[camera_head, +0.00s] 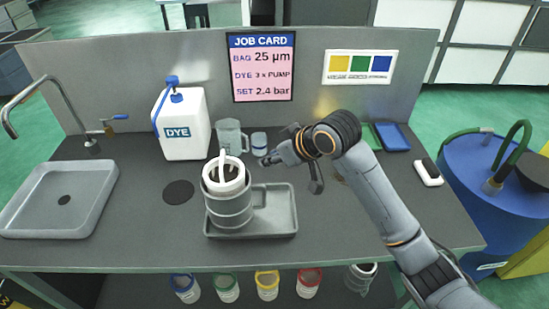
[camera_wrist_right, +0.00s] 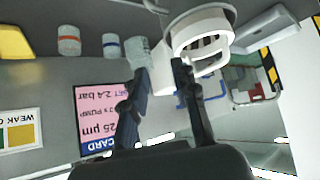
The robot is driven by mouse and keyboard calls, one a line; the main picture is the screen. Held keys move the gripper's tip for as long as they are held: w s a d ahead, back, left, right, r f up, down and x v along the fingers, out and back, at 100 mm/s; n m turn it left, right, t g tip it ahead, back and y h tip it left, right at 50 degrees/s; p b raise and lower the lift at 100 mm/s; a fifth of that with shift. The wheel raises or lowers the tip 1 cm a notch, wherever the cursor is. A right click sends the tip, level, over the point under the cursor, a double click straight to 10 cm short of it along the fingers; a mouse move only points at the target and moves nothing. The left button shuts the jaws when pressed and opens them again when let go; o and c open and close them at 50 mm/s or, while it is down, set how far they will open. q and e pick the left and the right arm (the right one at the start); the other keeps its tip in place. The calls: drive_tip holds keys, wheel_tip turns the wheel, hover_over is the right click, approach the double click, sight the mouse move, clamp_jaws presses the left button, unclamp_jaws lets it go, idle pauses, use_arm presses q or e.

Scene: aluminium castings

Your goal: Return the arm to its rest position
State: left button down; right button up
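My right arm reaches in from the right in the camera head view. Its gripper (camera_head: 288,172) is above the bench, right of the steel filter housing (camera_head: 229,209) and in front of the small white cup. In the right wrist view the gripper (camera_wrist_right: 157,72) has its two fingers apart, with nothing held between them. The housing stands upright in a grey tray (camera_head: 281,222). A white ring with a handle (camera_head: 223,175) sits in its top and also shows in the right wrist view (camera_wrist_right: 200,30). My left gripper is not in view.
A white DYE jug (camera_head: 183,126), a clear pitcher (camera_head: 231,138) and a white cup (camera_head: 259,144) stand behind the housing. A sink (camera_head: 64,200) is at left, a blue drum (camera_head: 494,200) at right. The job card (camera_head: 262,67) hangs on the back panel. The front right bench is clear.

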drive_tip(key=shift+s+d+r, duration=0.2)
drive_tip(key=shift+s+r, duration=0.05)
drive_tip(key=shift+r, duration=0.1)
drive_tip(key=s+d+f+m+h, duration=0.1)
drive_tip(key=s+d+f+m, duration=0.15)
drive_tip(key=s+f, duration=0.45)
drive_tip(key=s+d+f+m+h, duration=0.1)
drive_tip(key=s+d+f, duration=0.3)
drive_tip(key=s+f, duration=0.25)
drive_tip(key=s+d+f+m+g+h, duration=0.15)
drive_tip(key=s+d+f, duration=0.3)
drive_tip(key=s, duration=0.45)
drive_tip(key=s+d+f+m+g+h, duration=0.1)
drive_tip(key=s+d+f+g+h, duration=0.15)
drive_tip(key=s+d, duration=0.55)
drive_tip(key=s+a+f+b, duration=0.1)
drive_tip(key=s+f, duration=0.1)
drive_tip(key=f, duration=1.2)
drive_tip(key=s+a+f+b, duration=0.1)
drive_tip(key=f, duration=1.3)
drive_tip(key=s+d+f+g+b, duration=0.1)
drive_tip(key=s+d+f, duration=0.2)
drive_tip(key=s+f, duration=1.4)
drive_tip(key=shift+s+d+f+g+b, duration=0.2)
drive_tip(key=shift+f+g+b, duration=0.15)
drive_tip(key=shift+f, duration=0.25)
